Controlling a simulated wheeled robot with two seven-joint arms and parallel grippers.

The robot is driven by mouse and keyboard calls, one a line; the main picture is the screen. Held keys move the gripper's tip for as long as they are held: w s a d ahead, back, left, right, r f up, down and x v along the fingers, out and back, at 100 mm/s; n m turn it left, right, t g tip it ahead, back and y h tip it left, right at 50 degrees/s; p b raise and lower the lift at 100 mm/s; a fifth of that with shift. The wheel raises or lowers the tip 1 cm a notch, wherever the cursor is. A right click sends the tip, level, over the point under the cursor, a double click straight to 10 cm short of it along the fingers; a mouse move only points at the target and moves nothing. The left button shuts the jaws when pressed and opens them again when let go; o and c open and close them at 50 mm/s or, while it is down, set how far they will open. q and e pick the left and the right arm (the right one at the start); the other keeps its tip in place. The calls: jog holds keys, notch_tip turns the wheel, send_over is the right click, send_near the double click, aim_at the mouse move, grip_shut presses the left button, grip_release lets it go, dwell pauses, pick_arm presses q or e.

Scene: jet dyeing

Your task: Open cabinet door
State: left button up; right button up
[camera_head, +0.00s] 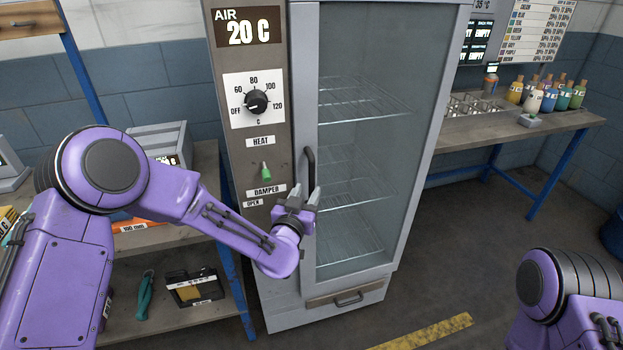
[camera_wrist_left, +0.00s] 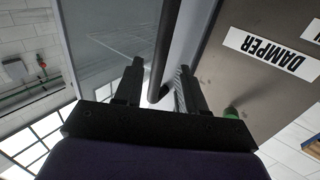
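The cabinet door (camera_head: 355,110) is a tall glass panel in a grey frame and looks shut. Wire shelves show behind its glass. Its black vertical handle (camera_head: 309,165) is on the door's left edge. My left gripper (camera_head: 302,194) is at the handle's lower end. In the left wrist view, the handle (camera_wrist_left: 166,45) runs down between the two spread fingers of the left gripper (camera_wrist_left: 160,72), with gaps on both sides. I cannot tell whether a finger touches it. My right gripper is out of view; only part of the right arm shows at lower right.
The control panel with dial (camera_head: 254,101) and green damper lever (camera_head: 266,172) is left of the door. A drawer (camera_head: 347,298) is below it. A bench (camera_head: 470,130) with bottles is at right, a shelf table (camera_head: 190,255) at left. Floor in front right is clear.

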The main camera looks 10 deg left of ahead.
aim_at(311, 186)
pick_arm(q)
jog(key=w, duration=0.3)
jog(key=w+p, duration=0.1)
jog(key=w, duration=0.1)
jog(key=shift+d+f, duration=0.1)
jog(key=shift+d, duration=0.15)
jog(key=shift+c, duration=0.3)
grip_shut()
